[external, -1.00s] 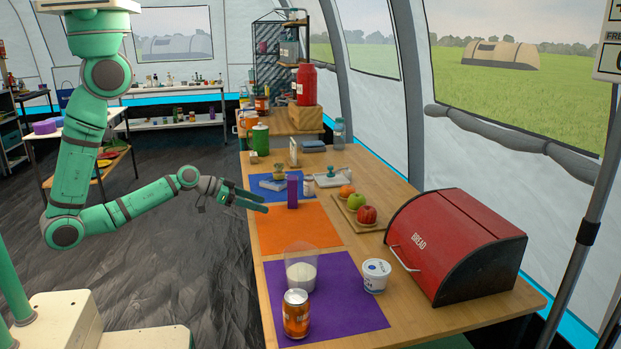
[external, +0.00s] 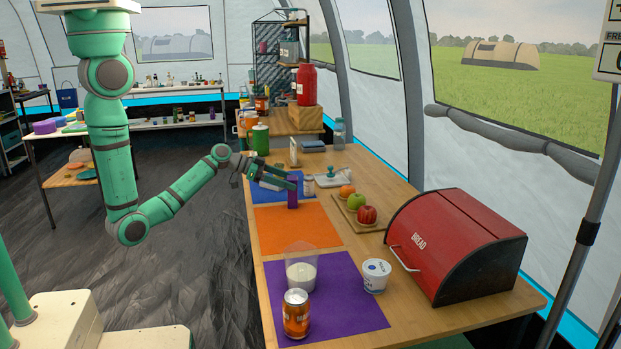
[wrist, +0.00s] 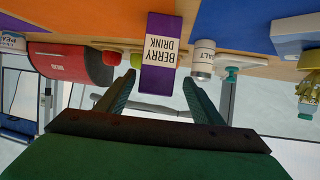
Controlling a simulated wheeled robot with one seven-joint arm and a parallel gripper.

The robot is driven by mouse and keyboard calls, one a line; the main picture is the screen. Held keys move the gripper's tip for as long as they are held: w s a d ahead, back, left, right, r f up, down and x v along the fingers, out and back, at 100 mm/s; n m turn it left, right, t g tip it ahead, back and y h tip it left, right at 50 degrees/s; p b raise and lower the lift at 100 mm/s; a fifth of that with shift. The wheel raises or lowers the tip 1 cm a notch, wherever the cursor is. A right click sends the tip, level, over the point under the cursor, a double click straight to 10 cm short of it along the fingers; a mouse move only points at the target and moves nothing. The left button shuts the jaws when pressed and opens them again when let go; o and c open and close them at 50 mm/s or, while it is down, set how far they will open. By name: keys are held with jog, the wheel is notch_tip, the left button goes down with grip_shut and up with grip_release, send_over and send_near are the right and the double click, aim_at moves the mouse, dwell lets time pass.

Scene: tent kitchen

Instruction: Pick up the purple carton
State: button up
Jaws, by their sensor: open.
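The purple carton (external: 293,192) stands upright on the table at the edge of the blue mat, near the orange mat. In the wrist view the carton (wrist: 161,45), labelled "BERRY DRINK", shows upside down, just beyond and between the two fingertips. My gripper (external: 292,184) is open and empty of any firm hold, with its fingers level at the upper part of the carton. In the wrist view my gripper (wrist: 158,85) has its fingers spread on either side of the carton. Part of the carton is hidden by a finger in the external view.
A white-lidded jar (external: 308,187) stands close to the carton's right. A board with fruit (external: 356,222) and a red bread box (external: 455,245) lie further right. A cup, can and tub stand around the purple mat (external: 345,305).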

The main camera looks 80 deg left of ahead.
jog(key=shift+d+r+x, duration=0.1)
jog(key=shift+d+x, duration=0.05)
jog(key=shift+x, duration=1.2)
jog(key=shift+d+r+x, duration=0.1)
jog(key=shift+x, duration=1.3)
jog(key=shift+r, duration=0.1)
jog(key=c, duration=1.3)
